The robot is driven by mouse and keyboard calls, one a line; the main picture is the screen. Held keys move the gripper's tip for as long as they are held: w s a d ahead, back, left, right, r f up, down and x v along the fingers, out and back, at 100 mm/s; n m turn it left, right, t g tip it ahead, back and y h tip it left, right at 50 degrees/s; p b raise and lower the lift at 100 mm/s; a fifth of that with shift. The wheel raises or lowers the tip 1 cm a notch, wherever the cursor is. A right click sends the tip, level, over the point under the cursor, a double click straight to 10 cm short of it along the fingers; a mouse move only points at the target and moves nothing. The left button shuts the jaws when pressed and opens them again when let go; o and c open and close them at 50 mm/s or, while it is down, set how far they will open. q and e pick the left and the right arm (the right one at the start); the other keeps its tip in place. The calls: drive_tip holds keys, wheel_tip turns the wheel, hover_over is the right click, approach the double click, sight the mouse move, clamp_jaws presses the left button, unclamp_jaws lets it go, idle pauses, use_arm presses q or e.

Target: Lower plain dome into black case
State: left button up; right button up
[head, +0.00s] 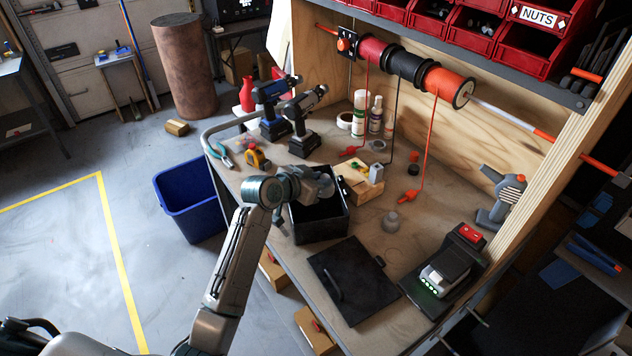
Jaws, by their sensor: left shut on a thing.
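The open black case (345,219) stands on the workbench near its left edge. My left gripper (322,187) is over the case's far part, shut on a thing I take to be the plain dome. That thing is mostly hidden by the gripper, and its height above the case floor is hard to tell. A grey dome-like piece with a small knob on top (391,223) stands on the bench to the right of the case. My right gripper is not in view.
A flat black panel with a handle (365,283) lies in front of the case. A wooden block (362,188) stands close behind it, near two drills (302,125). A charger (446,270) sits at right. A blue bin (190,205) stands beside the bench.

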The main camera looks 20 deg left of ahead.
use_arm(q)
drive_tip(key=shift+w, duration=0.15)
drive_tip(key=shift+f, duration=0.1)
idle(0.3)
drive_tip(key=shift+f+b, duration=0.75)
drive_tip(key=shift+f, duration=0.25)
drive_tip(key=shift+f+b, duration=0.8)
drive_tip(key=shift+f, duration=0.5)
wheel_tip(320, 180, down, 5)
drive_tip(key=b, duration=0.3)
drive_tip(key=shift+r, duration=0.1)
drive_tip(key=shift+f+b, duration=0.55)
drive_tip(key=shift+f, duration=0.15)
